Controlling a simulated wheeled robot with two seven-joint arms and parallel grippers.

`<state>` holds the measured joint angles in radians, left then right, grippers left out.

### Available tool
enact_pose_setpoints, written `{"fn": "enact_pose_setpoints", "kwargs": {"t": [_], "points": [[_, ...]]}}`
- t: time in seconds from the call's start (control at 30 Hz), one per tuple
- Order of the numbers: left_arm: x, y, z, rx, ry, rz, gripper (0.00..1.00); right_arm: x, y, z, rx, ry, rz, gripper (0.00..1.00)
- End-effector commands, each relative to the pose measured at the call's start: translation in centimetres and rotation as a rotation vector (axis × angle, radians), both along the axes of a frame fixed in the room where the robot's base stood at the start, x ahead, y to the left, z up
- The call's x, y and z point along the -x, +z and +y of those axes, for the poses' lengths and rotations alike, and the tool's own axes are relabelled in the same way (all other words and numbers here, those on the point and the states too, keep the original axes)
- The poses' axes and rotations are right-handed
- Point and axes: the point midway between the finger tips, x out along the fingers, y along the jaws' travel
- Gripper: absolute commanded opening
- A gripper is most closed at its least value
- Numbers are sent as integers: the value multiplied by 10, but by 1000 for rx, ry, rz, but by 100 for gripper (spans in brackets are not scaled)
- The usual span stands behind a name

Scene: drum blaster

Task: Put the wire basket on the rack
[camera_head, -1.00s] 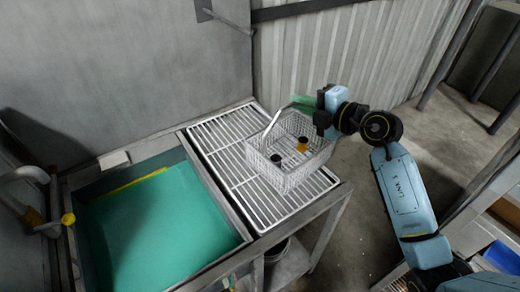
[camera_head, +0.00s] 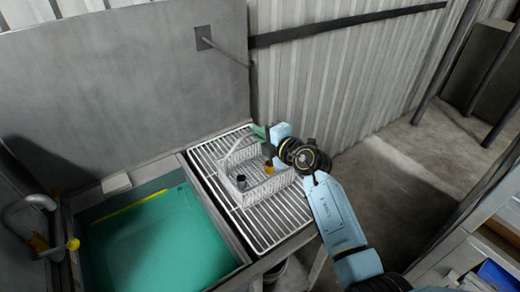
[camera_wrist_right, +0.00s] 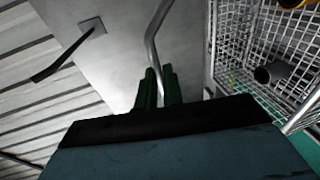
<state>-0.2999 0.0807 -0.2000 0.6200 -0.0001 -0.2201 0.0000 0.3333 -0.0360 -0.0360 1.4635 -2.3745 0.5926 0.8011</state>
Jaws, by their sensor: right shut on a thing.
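The wire basket (camera_head: 256,187) is a silver mesh box with a raised handle, over the rack (camera_head: 265,228), a white slatted grid right of the tank. I cannot tell whether its base touches the slats. A dark part (camera_head: 241,182) and an orange-and-black part (camera_head: 269,168) are inside. My right gripper (camera_head: 262,134) is at the basket's far right, shut on its handle. In the right wrist view the green fingers (camera_wrist_right: 157,88) close around the handle bar (camera_wrist_right: 153,45), and the basket mesh (camera_wrist_right: 235,40) is at the right. My left gripper is out of view.
A tank of green liquid (camera_head: 155,245) lies left of the rack, with a bent pipe (camera_head: 35,205) at its left side. A grey wall (camera_head: 130,100) and a corrugated wall (camera_head: 345,85) stand behind. A shelf unit with a blue bin (camera_head: 497,275) is at the lower right.

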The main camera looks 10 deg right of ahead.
Motion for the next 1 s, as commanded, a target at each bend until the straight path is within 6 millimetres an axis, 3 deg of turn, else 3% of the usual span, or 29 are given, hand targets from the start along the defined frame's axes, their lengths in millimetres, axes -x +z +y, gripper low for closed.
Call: {"fn": "enact_pose_setpoints", "kwargs": {"t": [0.13,0.4,0.77,0.8,0.9,1.0], "points": [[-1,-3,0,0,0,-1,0,-1,-5,0,-2,-1,-8,0],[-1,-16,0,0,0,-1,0,-1,-36,0,-2,-1,-8,0],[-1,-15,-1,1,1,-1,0,-1,-37,0,-5,-1,-8,0],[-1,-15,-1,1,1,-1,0,0,-42,0,-1,0,0,11],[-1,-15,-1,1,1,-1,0,0,-41,0,-1,0,0,24],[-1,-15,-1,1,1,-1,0,0,-41,0,-1,0,0,30]]}}
